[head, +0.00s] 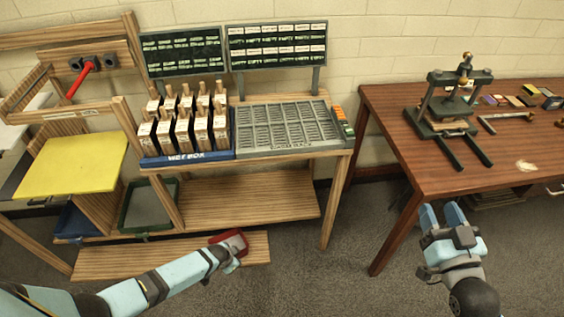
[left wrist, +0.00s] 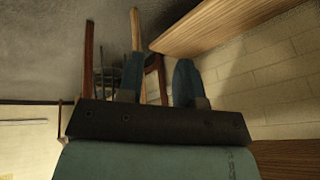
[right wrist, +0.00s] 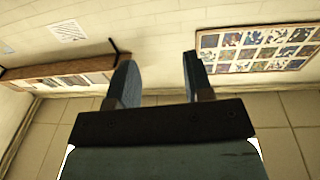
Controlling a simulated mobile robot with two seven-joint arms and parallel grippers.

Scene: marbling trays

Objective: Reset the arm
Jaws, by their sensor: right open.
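My right gripper (head: 440,215) is open and empty in the head view, in front of the brown table's left front corner. In the right wrist view its two fingers (right wrist: 160,82) stand apart with nothing between them. My left arm reaches in from the lower left, and its gripper (head: 232,252) is low, near the bench's bottom board. In the left wrist view the left fingers (left wrist: 157,82) are apart with no object between them. A dark red piece (head: 236,240) shows at the left gripper's end in the head view; I cannot tell whether it touches.
A wooden bench holds a blue wet box (head: 190,160) with several upright wooden-handled pieces and a grey rack (head: 290,150). The brown table (head: 400,140) with a press (head: 450,100) is at the right. A yellow board (head: 72,167) is at the left. Floor between is clear.

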